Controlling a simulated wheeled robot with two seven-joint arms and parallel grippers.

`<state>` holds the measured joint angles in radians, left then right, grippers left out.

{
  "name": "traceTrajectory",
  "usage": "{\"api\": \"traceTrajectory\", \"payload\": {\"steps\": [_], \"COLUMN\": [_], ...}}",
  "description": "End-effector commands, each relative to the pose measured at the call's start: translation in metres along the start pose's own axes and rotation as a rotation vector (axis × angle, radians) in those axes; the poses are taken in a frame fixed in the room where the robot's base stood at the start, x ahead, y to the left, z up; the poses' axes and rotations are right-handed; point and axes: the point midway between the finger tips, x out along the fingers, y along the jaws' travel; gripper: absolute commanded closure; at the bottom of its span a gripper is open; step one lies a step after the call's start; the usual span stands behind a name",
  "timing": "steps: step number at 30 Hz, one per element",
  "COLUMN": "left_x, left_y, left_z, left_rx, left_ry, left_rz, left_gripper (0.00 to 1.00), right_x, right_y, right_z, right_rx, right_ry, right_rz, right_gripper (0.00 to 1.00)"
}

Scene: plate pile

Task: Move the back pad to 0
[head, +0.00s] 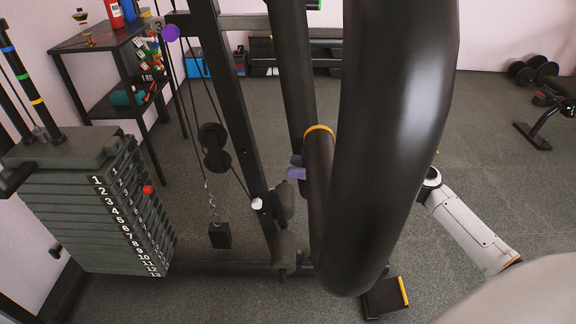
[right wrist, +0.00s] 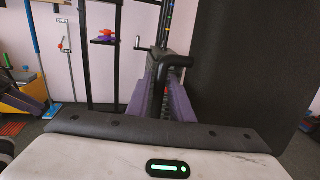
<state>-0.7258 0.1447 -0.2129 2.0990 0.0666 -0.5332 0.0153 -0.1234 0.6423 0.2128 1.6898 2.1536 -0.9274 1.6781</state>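My right gripper (head: 296,168) shows in the head view only as two purple fingertips, close together, beside a dark post. The rest of it is hidden behind a large glossy black curved part (head: 405,110), which may be the back pad or a machine arm. In the right wrist view its purple fingers (right wrist: 163,95) reach forward to a black bent handle (right wrist: 174,62). I cannot tell whether they grip the handle. A large dark padded panel (right wrist: 236,70), possibly the back pad, stands just right of the fingers. No 0 mark is readable. My left gripper is not in view.
A numbered weight stack (head: 95,220) with a red pin (head: 148,189) stands at the left. A cable weight (head: 219,235) hangs beside the frame. A shelf (head: 95,40) is behind. Dumbbells (head: 533,70) and open floor (head: 490,130) lie to the right.

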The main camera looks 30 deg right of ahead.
Motion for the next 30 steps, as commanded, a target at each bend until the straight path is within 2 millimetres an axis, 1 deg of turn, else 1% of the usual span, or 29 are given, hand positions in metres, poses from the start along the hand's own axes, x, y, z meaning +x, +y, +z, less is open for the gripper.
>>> {"api": "traceTrajectory", "payload": {"steps": [1,3,6,11,17,18,20,21,28,30], "left_x": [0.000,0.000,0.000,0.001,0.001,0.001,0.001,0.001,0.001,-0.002], "left_y": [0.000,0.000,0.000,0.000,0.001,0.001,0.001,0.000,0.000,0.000], "left_z": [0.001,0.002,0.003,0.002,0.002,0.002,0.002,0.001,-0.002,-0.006], "left_rx": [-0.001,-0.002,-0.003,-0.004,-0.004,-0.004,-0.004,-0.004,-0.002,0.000], "left_ry": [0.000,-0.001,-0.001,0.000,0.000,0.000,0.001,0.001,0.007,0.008], "left_rz": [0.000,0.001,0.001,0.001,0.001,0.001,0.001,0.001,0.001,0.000], "left_gripper": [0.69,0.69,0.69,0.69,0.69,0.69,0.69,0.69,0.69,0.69], "right_x": [0.009,0.019,0.029,0.035,0.035,0.035,0.035,0.035,0.035,0.042], "right_y": [0.000,0.000,0.000,0.000,0.000,0.000,0.000,0.000,0.000,0.001], "right_z": [0.000,0.000,0.000,-0.001,-0.001,-0.001,-0.001,-0.001,0.000,0.002], "right_rx": [-0.003,-0.003,-0.001,-0.002,-0.001,-0.001,-0.001,-0.001,-0.001,0.001], "right_ry": [-0.002,-0.001,-0.001,0.001,0.001,0.001,0.001,0.001,0.001,-0.001], "right_rz": [0.002,0.001,0.000,-0.001,-0.001,-0.001,-0.001,-0.001,-0.001,-0.001], "right_gripper": [0.80,0.80,0.80,0.80,0.80,0.83,0.93,1.00,1.00,1.00]}}
